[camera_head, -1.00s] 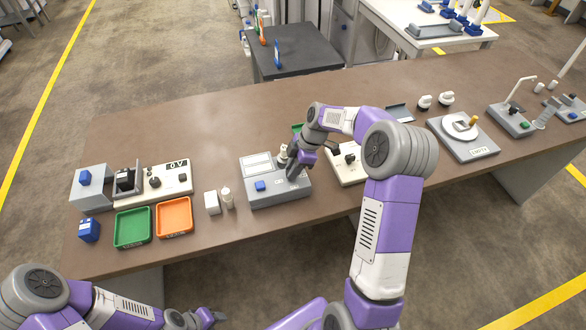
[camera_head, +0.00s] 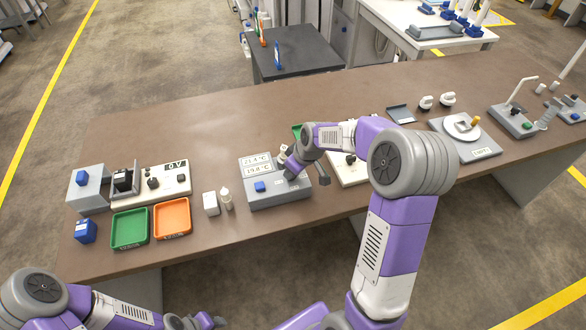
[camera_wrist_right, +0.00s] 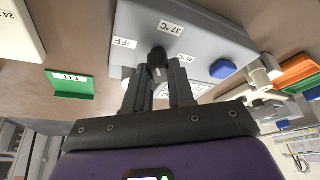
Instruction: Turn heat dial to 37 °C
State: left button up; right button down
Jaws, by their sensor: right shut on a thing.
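The grey heater unit (camera_head: 278,197) stands on the brown bench near the middle. Its two displays (camera_head: 257,166) are lit, the upper about 23.4 °C and the lower about 29.0 °C, in small digits. My right gripper (camera_head: 290,174) is over the unit's right part and hides the dial in the head view. In the right wrist view, my gripper (camera_wrist_right: 158,75) is shut on the black heat dial (camera_wrist_right: 157,54). A "37 °C" label (camera_wrist_right: 171,28) and an "OFF" label (camera_wrist_right: 124,43) lie around the dial; another label is partly hidden. My left gripper (camera_head: 208,320) is low at the bottom edge, its jaws unclear.
A blue button (camera_head: 260,187) is on the unit's left part. A white box (camera_head: 211,203) and a small bottle (camera_head: 226,198) stand to its left, beyond them an orange tray (camera_head: 172,235) and a green tray (camera_head: 130,246). A cream device (camera_head: 346,178) stands close on the right.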

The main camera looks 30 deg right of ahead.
jog(key=m+p, duration=0.1)
jog(key=m, duration=0.1)
jog(key=m+h, duration=0.1)
jog(key=m, duration=0.1)
jog(key=shift+a+r+h+p, duration=0.1)
jog(key=shift+a+h+p, duration=0.05)
jog(key=shift+h+p, duration=0.2)
jog(key=shift+m+h+p, duration=0.35)
jog(key=shift+m+p, duration=0.05)
jog(key=shift+m, duration=0.8)
jog(key=c, duration=1)
grip_release()
jog(key=shift+o, duration=0.2)
jog(key=p+v, duration=0.2)
jog(key=v, duration=0.5)
jog(key=shift+r, duration=0.15)
jog(key=shift+s, duration=0.15)
